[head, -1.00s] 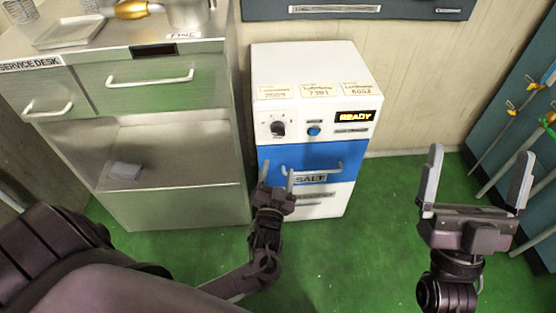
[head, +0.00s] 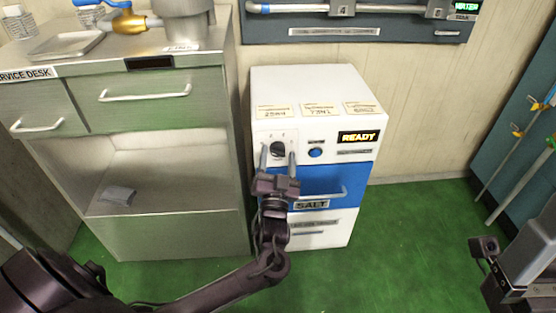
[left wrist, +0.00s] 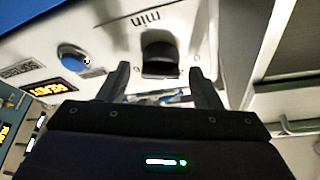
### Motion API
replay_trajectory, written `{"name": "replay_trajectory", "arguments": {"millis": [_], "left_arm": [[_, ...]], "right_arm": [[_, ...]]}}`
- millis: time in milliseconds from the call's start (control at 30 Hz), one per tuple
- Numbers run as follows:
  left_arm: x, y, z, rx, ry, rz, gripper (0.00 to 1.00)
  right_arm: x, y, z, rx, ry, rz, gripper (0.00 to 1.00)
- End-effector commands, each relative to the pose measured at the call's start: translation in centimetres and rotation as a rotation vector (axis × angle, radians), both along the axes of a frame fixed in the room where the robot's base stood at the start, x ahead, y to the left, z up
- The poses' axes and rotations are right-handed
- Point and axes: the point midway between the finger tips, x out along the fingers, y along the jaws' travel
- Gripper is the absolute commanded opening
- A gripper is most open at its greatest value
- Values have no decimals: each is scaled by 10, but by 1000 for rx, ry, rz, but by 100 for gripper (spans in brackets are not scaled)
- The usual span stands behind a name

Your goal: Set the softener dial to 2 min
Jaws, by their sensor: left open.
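The softener (head: 315,85) is a white cabinet with a blue drawer front, a lit READY display (head: 357,137) and a blue button (head: 315,153). Its black dial (head: 278,149) is at the panel's left; the pointer's exact setting is too small to read. My left gripper (head: 277,158) is open in front of the dial, one finger on each side. In the left wrist view the dial (left wrist: 160,54) shows just beyond the fingertips, apart from both, with "min" printed near it. Part of my right arm's end (head: 520,262) shows at the lower right; its fingers cannot be made out.
A metal service desk (head: 170,225) stands close on the left, with drawers and an open shelf. The SALT drawer handle (head: 322,196) juts out below the dial. A wall panel (head: 350,30) hangs above. Green floor (head: 410,240) is clear to the right.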

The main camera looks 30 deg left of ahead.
Motion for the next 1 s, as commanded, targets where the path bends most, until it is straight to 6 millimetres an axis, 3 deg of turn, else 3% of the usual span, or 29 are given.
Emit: {"name": "replay_trajectory", "arguments": {"millis": [200,533,1000], "left_arm": [[0,0,0,0,0,0,59],[0,0,0,0,1,0,15],[0,0,2,30,22,-1,14]], "right_arm": [[0,0,0,0,1,0,100],[0,0,0,0,1,0,100],[0,0,9,2,1,0,100]]}}
